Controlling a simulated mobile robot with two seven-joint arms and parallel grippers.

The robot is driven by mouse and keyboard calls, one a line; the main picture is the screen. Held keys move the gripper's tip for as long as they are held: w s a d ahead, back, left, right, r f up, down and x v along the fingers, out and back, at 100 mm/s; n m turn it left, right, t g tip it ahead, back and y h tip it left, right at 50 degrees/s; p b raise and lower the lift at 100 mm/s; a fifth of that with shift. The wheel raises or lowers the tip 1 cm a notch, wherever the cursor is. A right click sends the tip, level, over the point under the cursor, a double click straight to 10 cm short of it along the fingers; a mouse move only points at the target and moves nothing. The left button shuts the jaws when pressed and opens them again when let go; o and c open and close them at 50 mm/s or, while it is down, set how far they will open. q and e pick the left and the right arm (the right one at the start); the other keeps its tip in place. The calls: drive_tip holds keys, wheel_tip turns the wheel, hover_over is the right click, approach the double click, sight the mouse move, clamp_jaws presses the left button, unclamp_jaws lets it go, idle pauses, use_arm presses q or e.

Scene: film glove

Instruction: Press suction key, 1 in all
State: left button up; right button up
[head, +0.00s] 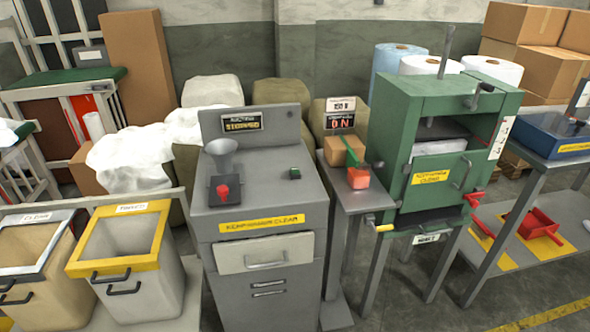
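A grey cabinet (265,205) stands in the middle of the head view. Its back panel carries a small display (241,122) whose lower line seems to read STOPPED; the upper line is too blurred to read surely. A small green key (295,173) sits on the right of the cabinet top. A red knob-like part (223,192) sits on a dark plate at the left of the top, in front of a grey funnel (221,158). I cannot read a label on either key. Neither of my grippers shows.
A green press-like machine (430,140) stands right of the cabinet, with a narrow side table (353,196) between them holding a red box. A yellow-rimmed bin (125,275) and a grey-rimmed bin (35,250) stand at left. The space above the cabinet top is clear.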

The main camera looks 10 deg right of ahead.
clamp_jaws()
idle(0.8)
